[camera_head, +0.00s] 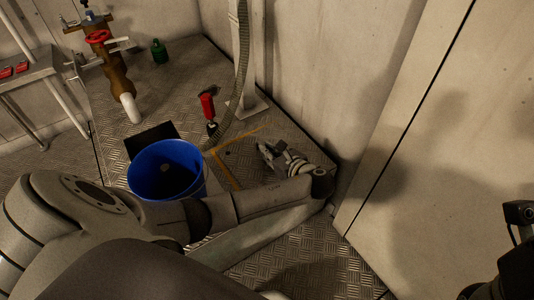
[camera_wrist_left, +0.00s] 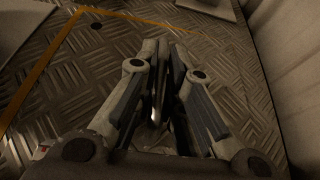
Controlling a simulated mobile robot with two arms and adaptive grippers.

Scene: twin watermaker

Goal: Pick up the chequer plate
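Chequer-patterned metal covers the raised floor. A section of chequer plate (camera_head: 238,165) lies beside yellow lines, and its patterned surface also fills much of the left wrist view (camera_wrist_left: 95,65). I cannot tell where a separate plate's edges run. My left gripper (camera_head: 268,150) is low over this section, near the wall corner. A small dark round hole (camera_wrist_left: 97,26) shows near the yellow line. My right gripper's fingers are out of view.
A blue bucket (camera_head: 150,177) stands left of my left forearm, beside a dark square area (camera_head: 145,138). A red-handled tool (camera_head: 208,105) stands near a hose and post. A brown pipe with a red valve wheel (camera_head: 98,37) and green bottle (camera_head: 159,51) are farther back. Walls close off the right.

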